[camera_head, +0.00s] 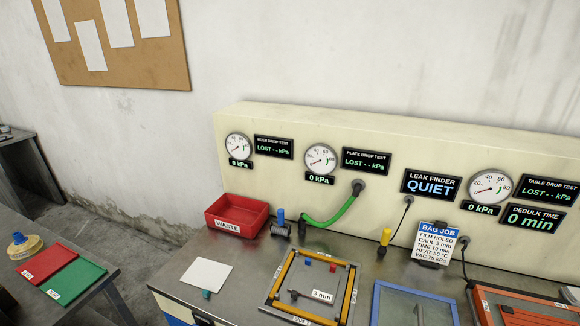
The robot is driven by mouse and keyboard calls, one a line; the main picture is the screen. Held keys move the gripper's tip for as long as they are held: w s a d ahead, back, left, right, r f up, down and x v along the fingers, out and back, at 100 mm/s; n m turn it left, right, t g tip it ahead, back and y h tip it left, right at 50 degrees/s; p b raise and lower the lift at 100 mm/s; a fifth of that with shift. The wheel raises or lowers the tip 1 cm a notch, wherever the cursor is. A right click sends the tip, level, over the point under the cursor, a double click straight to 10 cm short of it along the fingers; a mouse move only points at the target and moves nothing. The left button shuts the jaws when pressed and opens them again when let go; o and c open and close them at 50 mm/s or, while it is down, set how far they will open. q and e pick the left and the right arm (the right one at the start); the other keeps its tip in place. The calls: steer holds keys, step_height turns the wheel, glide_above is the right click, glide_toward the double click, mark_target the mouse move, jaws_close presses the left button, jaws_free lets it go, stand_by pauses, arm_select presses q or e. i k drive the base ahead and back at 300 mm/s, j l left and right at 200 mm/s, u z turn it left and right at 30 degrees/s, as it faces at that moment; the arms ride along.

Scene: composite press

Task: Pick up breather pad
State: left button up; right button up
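A white square pad (204,275) lies flat on the metal bench (185,257), left of the framed plate. It looks like the breather pad, but no label on it can be read. A small teal piece (206,294) sits at its front edge. Neither of my grippers shows in the head view.
A red WASTE bin (237,217) stands behind the pad. A yellow-and-black frame (270,283) with a 3 mm plate (321,296) is to its right. A green hose (332,216) hangs from the gauge panel (284,118). Red (47,262) and green (74,281) mats lie on a left table.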

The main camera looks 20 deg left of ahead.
mark_target(209, 277)
steer(key=u, duration=1.45)
